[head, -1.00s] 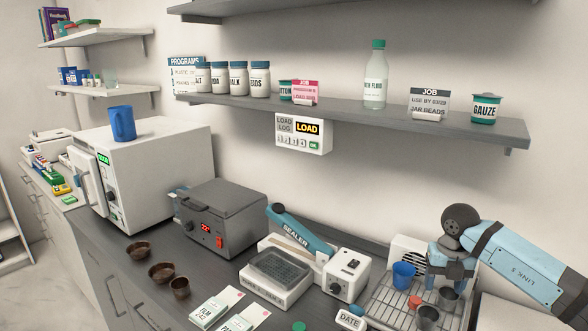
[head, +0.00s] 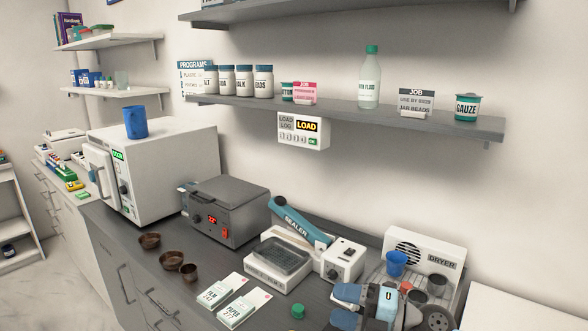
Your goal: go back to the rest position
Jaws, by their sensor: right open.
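My right gripper (head: 345,307) is at the bottom right of the head view, low in front of the dryer rack. Its pale blue fingers point left, and it is open with nothing seen between them. My left gripper is not in view. The blue cup (head: 396,264) stands at the rack's left rear, apart from the gripper. Dark grey cups (head: 437,285) stand to its right. My right gripper and wrist hide the front of the rack.
The counter holds a white dryer (head: 428,256), a sealer (head: 300,222), a grey heated box (head: 225,212), brown bowls (head: 171,261), packets (head: 243,308) and a green-lidded item (head: 297,311) near the gripper. A wall shelf (head: 350,112) runs above. Another blue cup (head: 135,122) stands on the white oven (head: 160,170).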

